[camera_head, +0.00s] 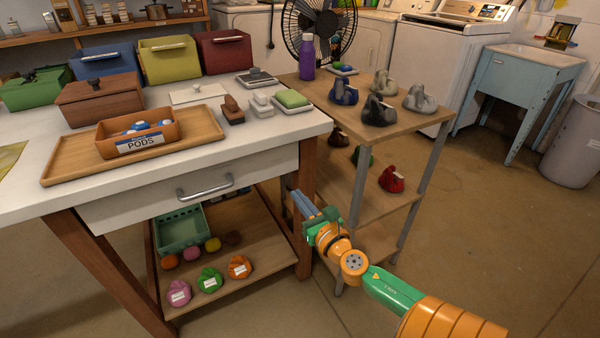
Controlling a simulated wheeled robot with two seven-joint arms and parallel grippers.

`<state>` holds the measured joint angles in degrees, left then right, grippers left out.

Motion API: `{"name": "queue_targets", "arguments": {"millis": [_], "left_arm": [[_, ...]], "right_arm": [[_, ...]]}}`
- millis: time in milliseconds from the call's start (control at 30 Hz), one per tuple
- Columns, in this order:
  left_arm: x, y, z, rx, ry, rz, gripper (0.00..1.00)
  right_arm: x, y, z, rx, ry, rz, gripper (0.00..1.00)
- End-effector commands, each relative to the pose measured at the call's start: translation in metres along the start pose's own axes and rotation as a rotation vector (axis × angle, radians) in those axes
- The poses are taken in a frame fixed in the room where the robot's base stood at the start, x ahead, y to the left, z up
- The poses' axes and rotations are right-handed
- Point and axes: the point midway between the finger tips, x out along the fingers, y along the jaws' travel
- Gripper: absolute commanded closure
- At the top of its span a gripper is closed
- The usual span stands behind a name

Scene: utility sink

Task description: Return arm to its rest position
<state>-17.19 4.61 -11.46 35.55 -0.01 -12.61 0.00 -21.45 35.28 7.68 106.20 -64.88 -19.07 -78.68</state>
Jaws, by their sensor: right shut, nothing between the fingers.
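My right arm comes in from the lower right, orange and green. Its gripper (300,200) is shut and empty. In the picture it lies in front of the table's right front leg and the left side of the wooden shelf rack. I cannot tell whether it touches either. My left gripper is not in view.
The white table (230,147) holds a wooden tray (62,166) with a pods box (137,144). A utility sink (520,80) stands back right. The floor (480,210) at right is clear.

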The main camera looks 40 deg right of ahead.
Motion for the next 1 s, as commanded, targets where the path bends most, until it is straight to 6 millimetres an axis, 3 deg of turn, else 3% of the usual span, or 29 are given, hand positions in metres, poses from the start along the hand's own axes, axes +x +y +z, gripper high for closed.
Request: {"name": "queue_targets", "arguments": {"millis": [167, 233, 267, 367, 400, 500, 633, 700, 800, 967, 1000], "left_arm": [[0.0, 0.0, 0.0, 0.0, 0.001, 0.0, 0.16], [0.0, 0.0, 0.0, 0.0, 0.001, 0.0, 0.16], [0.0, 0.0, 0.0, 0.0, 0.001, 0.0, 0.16], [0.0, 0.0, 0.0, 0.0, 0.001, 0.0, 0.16], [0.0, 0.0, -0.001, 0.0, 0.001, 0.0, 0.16], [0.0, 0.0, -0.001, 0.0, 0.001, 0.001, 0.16], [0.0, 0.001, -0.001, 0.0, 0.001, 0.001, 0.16], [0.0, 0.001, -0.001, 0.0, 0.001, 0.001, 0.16], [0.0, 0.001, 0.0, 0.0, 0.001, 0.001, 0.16], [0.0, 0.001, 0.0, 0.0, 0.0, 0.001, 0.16], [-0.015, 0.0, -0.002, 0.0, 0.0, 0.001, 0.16]], "right_arm": [[-0.005, -0.001, 0.0, 0.003, 0.001, -0.002, 1.0], [-0.006, -0.004, -0.015, 0.057, 0.037, -0.017, 1.0], [-0.008, -0.007, -0.029, 0.109, 0.07, -0.032, 1.0], [-0.026, -0.02, -0.108, 0.432, 0.252, -0.149, 1.0], [-0.041, -0.023, -0.149, 0.603, 0.337, -0.225, 1.0], [-0.095, -0.018, -0.243, 1.022, 0.516, -0.466, 1.0], [-0.178, 0.007, -0.33, 1.464, 0.644, -0.838, 1.0], [-0.222, 0.022, -0.361, 1.638, 0.665, -1.042, 1.0], [-0.28, 0.044, -0.392, 1.829, 0.65, -1.33, 1.0], [-0.37, 0.079, -0.418, 2.024, 0.519, -1.803, 1.0], [-0.384, 0.085, -0.405, 2.048, 0.48, -1.884, 1.0]]}}
